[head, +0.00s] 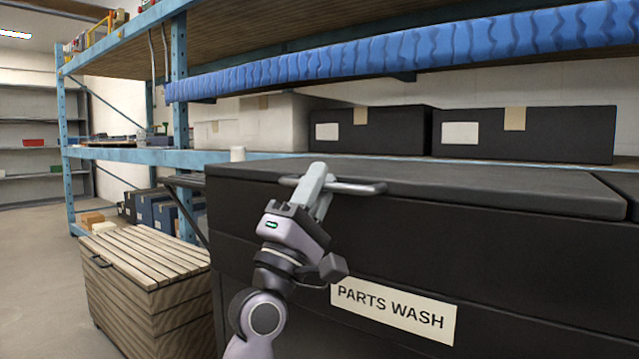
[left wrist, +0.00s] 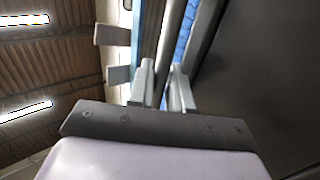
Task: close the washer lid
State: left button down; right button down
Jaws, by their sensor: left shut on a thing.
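The parts washer is a black box with a white "PARTS WASH" label (head: 393,306) on its front (head: 520,285). Its dark lid (head: 480,184) lies about level on top of the body in the head view. A grey bar handle (head: 362,188) runs along the lid's front left edge. My left gripper (head: 314,183) is shut on this handle, its fingers reaching up over it. In the left wrist view the gripper's fingers (left wrist: 163,88) stand close together, with a dark panel to their right. My right gripper is not in view.
A blue padded shelf beam (head: 420,50) hangs above the lid. Two black boxes (head: 525,133) and a white box (head: 260,122) sit on the shelf behind. A slatted wooden chest (head: 150,280) stands to the left. Open floor (head: 40,270) lies at far left.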

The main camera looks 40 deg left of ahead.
pick_arm(q)
jog(key=shift+f, duration=0.4)
jog(key=c, duration=1.2)
grip_release()
jog(key=shift+y, duration=0.3)
jog(key=v, duration=0.7)
jog(key=shift+s, duration=0.1)
